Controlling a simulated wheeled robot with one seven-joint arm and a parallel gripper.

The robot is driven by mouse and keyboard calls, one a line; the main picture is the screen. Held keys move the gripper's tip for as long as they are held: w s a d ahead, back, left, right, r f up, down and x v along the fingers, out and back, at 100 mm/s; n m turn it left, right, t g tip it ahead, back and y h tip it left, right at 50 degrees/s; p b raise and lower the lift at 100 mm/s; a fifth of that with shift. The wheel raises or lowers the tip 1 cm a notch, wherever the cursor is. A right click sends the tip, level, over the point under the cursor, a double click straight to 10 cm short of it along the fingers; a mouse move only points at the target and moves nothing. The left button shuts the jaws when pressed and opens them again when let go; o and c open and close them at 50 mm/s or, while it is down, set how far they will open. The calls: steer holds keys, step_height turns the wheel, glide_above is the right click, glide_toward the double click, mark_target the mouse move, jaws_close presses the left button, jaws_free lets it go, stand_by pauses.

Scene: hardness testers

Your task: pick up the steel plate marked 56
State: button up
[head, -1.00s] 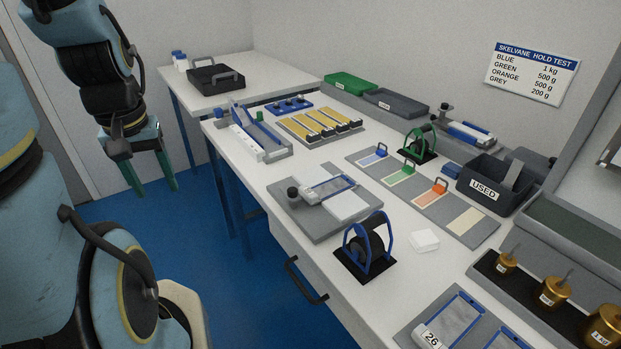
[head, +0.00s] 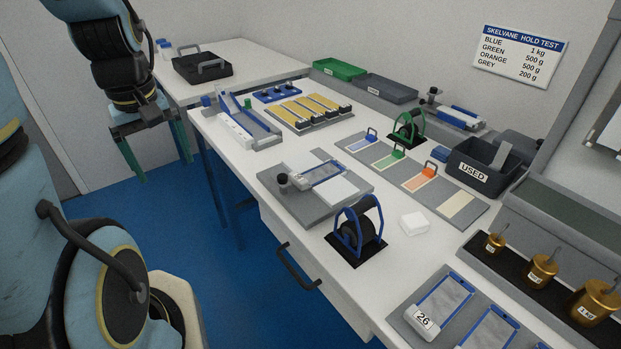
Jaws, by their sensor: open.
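No plate with a readable 56 shows in the head view. A steel plate with blue edges and a tag reading 26 (head: 447,303) lies on a grey board at the bottom right of the bench. A second blue-edged plate (head: 490,335) lies to its right, cut off by the bottom edge, so its mark is hidden. My gripper (head: 163,170) hangs at the upper left over the blue floor. Its two green fingers are apart with nothing between them. It is clear of the bench and far from both plates.
A blue-framed roller (head: 358,233) and a white block (head: 414,223) stand near the plates. Brass weights (head: 541,270) line the right side. A bin marked USED (head: 480,172) is behind. A drawer handle (head: 298,272) juts from the bench front.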

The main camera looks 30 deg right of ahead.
steer(key=w+d+n+g+b, duration=0.1)
steer(key=d+n, duration=0.9)
steer(key=d, duration=0.4)
steer(key=n+b, duration=0.1)
steer(key=n, duration=0.7)
glide_above(298, 177)
steer(key=f, duration=0.4)
steer(key=shift+a+f, duration=0.2)
steer(key=shift+f, duration=0.1)
steer(key=f, duration=0.5)
steer(key=shift+d+f, duration=0.25)
steer(key=shift+f, duration=0.05)
jaws_close()
